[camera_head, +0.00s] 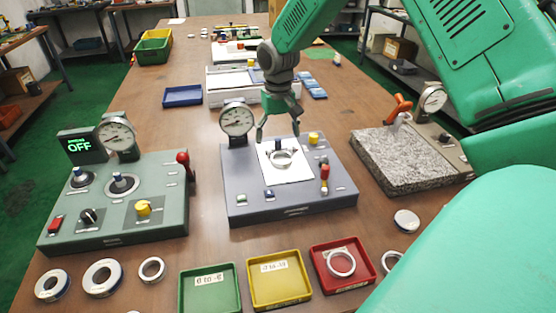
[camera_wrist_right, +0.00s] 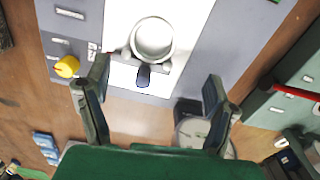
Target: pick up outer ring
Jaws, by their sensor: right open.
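A silver ring (camera_head: 281,158) sits on the white plate (camera_head: 298,176) of the middle grey gauge station; the wrist view shows this ring (camera_wrist_right: 153,40) from above, beside a dark post (camera_wrist_right: 143,76). My right gripper (camera_head: 278,132) is above the station, fingers pointing down and spread. In the wrist view the right gripper (camera_wrist_right: 157,82) is open and empty, and the ring lies ahead of its fingertips, apart from them. I cannot tell for certain that this is the outer ring, as other rings are around. My left gripper is not in view.
A dial gauge (camera_head: 237,120) stands at the station's back left, a red-knobbed lever (camera_head: 325,172) at its right. A green station (camera_head: 120,205) and a granite block (camera_head: 400,160) flank it. Red tray (camera_head: 342,265), yellow and green trays, and several loose rings (camera_head: 103,277) lie in front.

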